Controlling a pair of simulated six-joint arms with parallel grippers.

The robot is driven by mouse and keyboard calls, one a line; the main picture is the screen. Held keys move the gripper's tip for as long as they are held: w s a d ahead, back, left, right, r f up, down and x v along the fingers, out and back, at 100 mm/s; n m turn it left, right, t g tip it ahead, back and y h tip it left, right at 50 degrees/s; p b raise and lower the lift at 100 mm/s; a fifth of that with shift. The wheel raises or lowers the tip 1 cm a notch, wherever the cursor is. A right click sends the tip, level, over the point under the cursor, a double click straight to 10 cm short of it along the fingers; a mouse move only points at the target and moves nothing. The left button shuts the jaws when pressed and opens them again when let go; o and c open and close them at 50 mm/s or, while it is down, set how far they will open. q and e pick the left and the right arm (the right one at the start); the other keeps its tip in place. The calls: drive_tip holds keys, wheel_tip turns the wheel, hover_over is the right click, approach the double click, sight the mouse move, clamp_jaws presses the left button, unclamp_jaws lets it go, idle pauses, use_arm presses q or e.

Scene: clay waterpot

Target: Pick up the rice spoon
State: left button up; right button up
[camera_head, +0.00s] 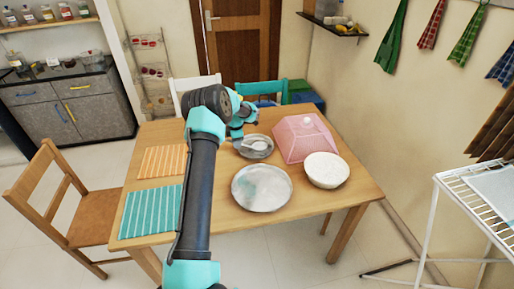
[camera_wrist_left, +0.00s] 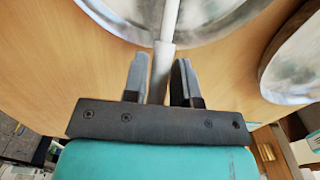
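The rice spoon (camera_head: 258,146) is pale grey and lies across the small grey plate (camera_head: 266,155) near the middle of the table. My left gripper (camera_head: 238,136) is low beside that plate, at the handle side, partly hidden by my own arm in the head view. In the left wrist view the spoon's handle (camera_wrist_left: 164,58) sticks out over the plate's rim (camera_wrist_left: 112,22) and runs between the two fingers. The left gripper (camera_wrist_left: 161,72) is open, with gaps seen on both sides of the handle. My right gripper is not in view.
A large grey plate (camera_head: 262,188) lies in front, with a white bowl (camera_head: 326,170) to its right. A pink pyramid-shaped cover (camera_head: 301,138) stands right of the small plate. Orange (camera_head: 162,161) and teal (camera_head: 151,211) striped mats lie at the left.

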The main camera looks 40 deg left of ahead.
use_arm(q)
clamp_jaws()
drive_tip(key=shift+r, duration=0.1)
drive_tip(key=shift+r, duration=1.5)
drive_tip(key=shift+s+d+r, duration=0.1)
drive_tip(key=shift+d+r, duration=0.05)
drive_tip(key=shift+r, duration=0.1)
drive_tip(key=s+d, duration=0.3)
drive_tip(key=d, duration=0.1)
drive_tip(key=s+d+r, duration=0.1)
drive_tip(key=s+d, duration=0.6)
drive_tip(key=shift+s+d+r, duration=0.15)
drive_tip(key=shift+d, duration=0.25)
